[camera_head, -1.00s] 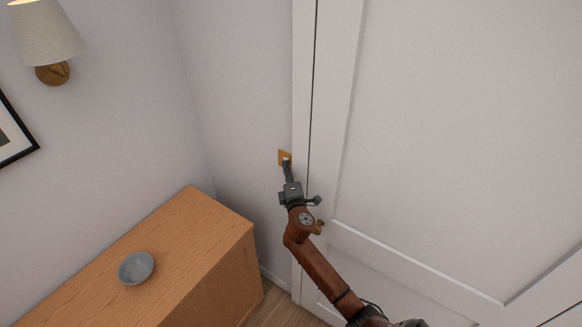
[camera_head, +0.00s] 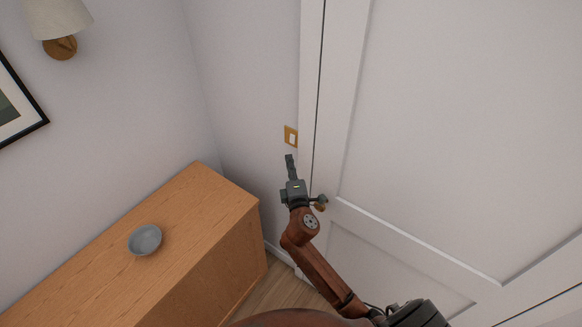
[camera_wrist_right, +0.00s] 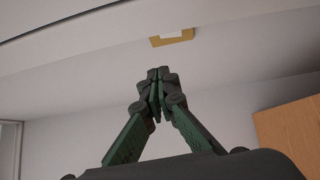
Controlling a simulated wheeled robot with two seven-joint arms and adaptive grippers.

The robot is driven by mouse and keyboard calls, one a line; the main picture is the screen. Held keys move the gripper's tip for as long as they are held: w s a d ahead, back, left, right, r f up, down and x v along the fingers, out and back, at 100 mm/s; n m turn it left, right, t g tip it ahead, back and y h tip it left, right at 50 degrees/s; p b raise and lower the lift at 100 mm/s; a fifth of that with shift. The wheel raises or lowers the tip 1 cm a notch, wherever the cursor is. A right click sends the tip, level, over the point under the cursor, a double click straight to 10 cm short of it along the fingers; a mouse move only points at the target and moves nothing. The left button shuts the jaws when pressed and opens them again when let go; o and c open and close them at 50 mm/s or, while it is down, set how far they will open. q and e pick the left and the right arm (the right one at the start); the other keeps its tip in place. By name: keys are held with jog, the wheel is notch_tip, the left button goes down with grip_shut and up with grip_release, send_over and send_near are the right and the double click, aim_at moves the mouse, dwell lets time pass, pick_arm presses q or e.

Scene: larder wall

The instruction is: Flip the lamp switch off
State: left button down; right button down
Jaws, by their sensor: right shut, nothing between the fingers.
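The lamp switch (camera_head: 291,136) is a white rocker on a brass plate, on the wall just left of the door frame. It also shows in the right wrist view (camera_wrist_right: 172,37), beyond my fingertips. The wall lamp (camera_head: 58,26) with a cream shade at the upper left looks unlit. My right gripper (camera_head: 289,157) is shut and empty, just below the switch plate in the head view and apart from it. Its closed fingers show in the right wrist view (camera_wrist_right: 158,75). My left gripper is not in view.
A white panelled door (camera_head: 440,130) with a brass knob (camera_head: 320,206) fills the right, close to my right wrist. A wooden cabinet (camera_head: 200,215) with a grey bowl (camera_head: 145,240) stands at the left. A framed picture (camera_head: 18,110) hangs above it.

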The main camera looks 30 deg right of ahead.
jog(key=v, duration=0.2)
jog(key=shift+s+a+r, duration=0.1)
jog(key=shift+s+r, duration=0.05)
jog(key=shift+s, duration=0.1)
